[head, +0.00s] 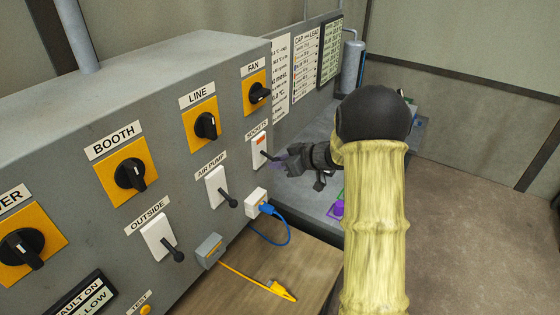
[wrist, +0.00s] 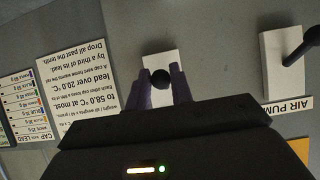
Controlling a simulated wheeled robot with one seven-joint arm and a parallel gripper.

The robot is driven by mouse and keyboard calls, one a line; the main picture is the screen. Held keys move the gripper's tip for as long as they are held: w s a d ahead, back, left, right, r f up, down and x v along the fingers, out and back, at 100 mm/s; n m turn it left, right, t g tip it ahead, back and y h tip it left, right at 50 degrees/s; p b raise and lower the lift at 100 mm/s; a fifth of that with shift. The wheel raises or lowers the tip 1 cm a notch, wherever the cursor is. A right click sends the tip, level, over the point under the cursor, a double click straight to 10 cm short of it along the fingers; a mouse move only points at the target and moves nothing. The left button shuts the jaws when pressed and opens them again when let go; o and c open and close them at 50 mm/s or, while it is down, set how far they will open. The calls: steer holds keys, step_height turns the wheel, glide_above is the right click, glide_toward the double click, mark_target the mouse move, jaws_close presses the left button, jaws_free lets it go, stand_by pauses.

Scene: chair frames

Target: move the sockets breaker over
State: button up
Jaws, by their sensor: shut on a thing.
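The sockets breaker (head: 259,146) is a white plate with an orange-red patch at its top and a dark lever, under the SOCKETS label on the grey panel. My gripper (head: 281,162) is at its lever, shut on it, with the arm reaching in from the right. In the wrist view the white breaker plate (wrist: 159,62) stands behind the lever's round black knob (wrist: 160,78). The knob sits between the two purplish fingers of my gripper (wrist: 160,88). The fingers partly cover the plate and the lever.
The air pump breaker (head: 216,187) and outside breaker (head: 158,236) are on the panel to the left. Yellow-backed rotary switches (head: 205,124) line the row above. A blue-plugged white socket box (head: 256,201) is below. A grey bench with small items lies behind my arm.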

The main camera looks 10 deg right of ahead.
steer(key=shift+f, duration=0.15)
steer(key=shift+w+a+f, duration=0.25)
steer(key=shift+a+f, duration=0.05)
steer(key=shift+f, duration=0.4)
steer(key=shift+w+a+f, duration=0.1)
steer(key=shift+f, duration=0.1)
steer(key=o, duration=0.9)
steer(key=shift+c, duration=0.2)
steer(key=b+v, duration=0.4)
steer(key=v, duration=1.3)
